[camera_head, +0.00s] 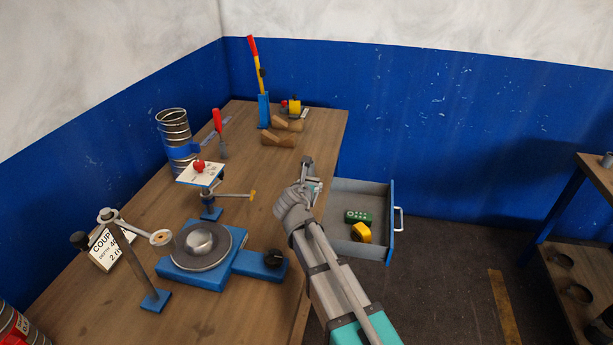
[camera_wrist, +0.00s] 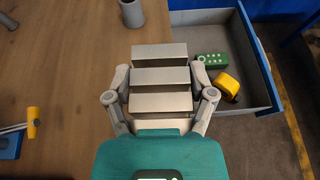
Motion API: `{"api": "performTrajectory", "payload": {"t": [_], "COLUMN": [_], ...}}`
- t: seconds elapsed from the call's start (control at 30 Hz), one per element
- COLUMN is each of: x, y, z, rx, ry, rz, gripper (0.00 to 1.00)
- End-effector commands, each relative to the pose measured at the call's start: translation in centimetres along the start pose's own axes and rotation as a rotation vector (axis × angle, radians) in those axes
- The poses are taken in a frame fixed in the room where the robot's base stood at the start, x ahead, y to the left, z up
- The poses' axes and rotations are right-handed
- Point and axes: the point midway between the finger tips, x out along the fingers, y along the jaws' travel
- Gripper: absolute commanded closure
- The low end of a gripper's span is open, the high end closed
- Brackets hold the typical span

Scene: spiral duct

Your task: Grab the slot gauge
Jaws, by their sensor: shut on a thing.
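The slot gauge looks like a stepped grey metal block with dark slots between its faces, and in the wrist view the slot gauge (camera_wrist: 161,78) sits between my two fingers. My gripper (camera_wrist: 161,78) is shut on it, with one finger against each side. In the head view my gripper (camera_head: 312,186) is above the table's right edge, beside the open drawer. The gauge is mostly hidden there by my wrist and fingers.
The open drawer (camera_head: 345,187) holds a green block (camera_head: 358,216) and a yellow tape-like item (camera_head: 361,232). A grey cylinder (camera_wrist: 132,12) stands ahead of my gripper. A blue turntable fixture (camera_head: 204,272) and a small clamp stand (camera_head: 211,212) are to the left.

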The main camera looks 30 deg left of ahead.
Motion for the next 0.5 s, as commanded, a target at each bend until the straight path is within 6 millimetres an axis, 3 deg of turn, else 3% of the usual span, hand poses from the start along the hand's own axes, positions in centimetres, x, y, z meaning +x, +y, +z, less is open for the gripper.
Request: {"api": "performTrajectory", "payload": {"t": [0.03, 0.2, 0.5], "x": [-1.2, -2.9, -3.8], "y": [-0.5, -1.3, -1.7], "z": [0.3, 0.3, 0.3], "rx": [-0.001, -0.001, -0.001], "ry": [-0.001, -0.001, -0.001], "rz": [0.001, 0.001, 0.001], "gripper": [0.90, 0.90, 0.90]}}
